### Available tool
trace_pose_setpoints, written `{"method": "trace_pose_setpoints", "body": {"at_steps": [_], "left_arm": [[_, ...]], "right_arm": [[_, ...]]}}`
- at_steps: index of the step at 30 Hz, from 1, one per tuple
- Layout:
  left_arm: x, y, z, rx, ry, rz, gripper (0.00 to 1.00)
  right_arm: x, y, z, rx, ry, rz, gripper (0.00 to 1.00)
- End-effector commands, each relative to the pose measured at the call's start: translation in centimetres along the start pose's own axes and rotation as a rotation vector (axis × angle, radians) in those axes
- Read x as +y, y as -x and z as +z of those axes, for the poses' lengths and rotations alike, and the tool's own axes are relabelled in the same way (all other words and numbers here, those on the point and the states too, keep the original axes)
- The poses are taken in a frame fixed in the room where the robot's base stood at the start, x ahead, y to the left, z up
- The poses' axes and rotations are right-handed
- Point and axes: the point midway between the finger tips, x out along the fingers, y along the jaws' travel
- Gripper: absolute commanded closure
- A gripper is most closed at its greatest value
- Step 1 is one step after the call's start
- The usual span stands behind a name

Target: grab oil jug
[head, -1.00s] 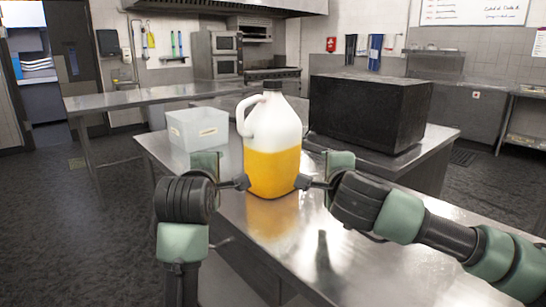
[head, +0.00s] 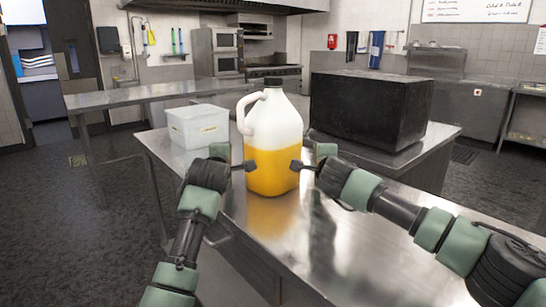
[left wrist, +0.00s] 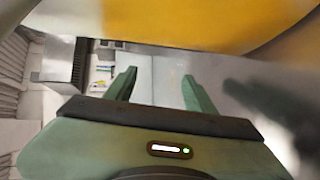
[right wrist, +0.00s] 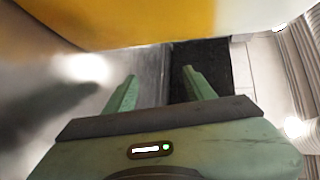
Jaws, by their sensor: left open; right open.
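The oil jug (head: 272,145) stands upright on the steel table, white at the top with yellow oil below and a dark cap. Its handle faces left. My left gripper (head: 238,166) is at the jug's left side and my right gripper (head: 305,165) is at its right side. Whether either touches the jug I cannot tell. In the left wrist view the open, empty fingers (left wrist: 157,88) lie below the yellow jug wall (left wrist: 200,22). In the right wrist view the open, empty fingers (right wrist: 160,88) also lie below the jug wall (right wrist: 110,20).
A translucent plastic bin (head: 198,126) stands left of the jug on the table. A large black box (head: 370,108) stands behind it to the right. The steel tabletop (head: 350,245) in front is clear. Another steel table (head: 150,97) stands behind to the left.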

Motion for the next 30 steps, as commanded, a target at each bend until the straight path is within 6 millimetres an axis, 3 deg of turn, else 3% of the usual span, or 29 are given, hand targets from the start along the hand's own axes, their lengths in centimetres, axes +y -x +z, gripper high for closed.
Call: {"method": "trace_pose_setpoints", "body": {"at_steps": [3,17,30], "left_arm": [[0.1,0.1,1.1,-0.001,-0.002,0.001,0.45],[0.0,0.2,1.7,-0.002,-0.001,0.0,0.45],[0.0,0.3,4.7,-0.014,-0.003,0.002,0.45]], "right_arm": [[0.0,0.1,1.2,-0.003,0.001,0.0,0.45],[0.0,0.2,1.7,-0.001,0.0,0.0,0.45],[0.0,0.4,4.8,-0.019,0.004,-0.001,0.45]]}}
